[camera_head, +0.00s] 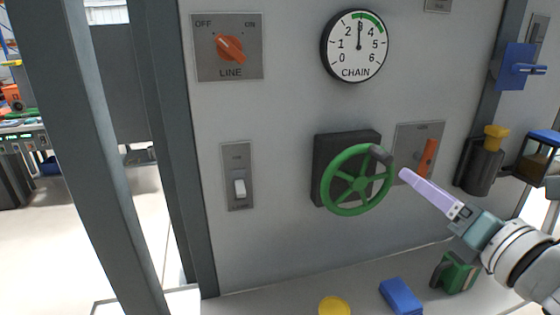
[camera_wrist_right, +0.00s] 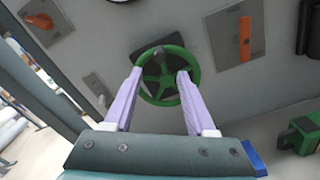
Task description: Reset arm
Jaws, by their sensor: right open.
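My right gripper (camera_head: 403,174) comes in from the right, with pale purple fingers pointing at the panel. In the right wrist view its two fingers (camera_wrist_right: 156,75) are apart with nothing between them that they hold. Behind them is a green handwheel (camera_head: 334,189) with a dark knob, mounted on a dark square plate. The wheel (camera_wrist_right: 195,68) also shows in the wrist view, partly behind the fingertips. In the head view the fingertip is just right of the wheel's rim; I cannot tell if they touch. My left gripper is out of view.
The panel carries a LINE switch (camera_head: 228,47), a CHAIN gauge (camera_head: 355,45) near 3, a white toggle (camera_head: 239,188) and an orange lever (camera_head: 427,158). A blue block (camera_head: 401,297), a yellow disc (camera_head: 334,306) and a green device (camera_head: 457,272) are below. A post (camera_head: 90,150) stands left.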

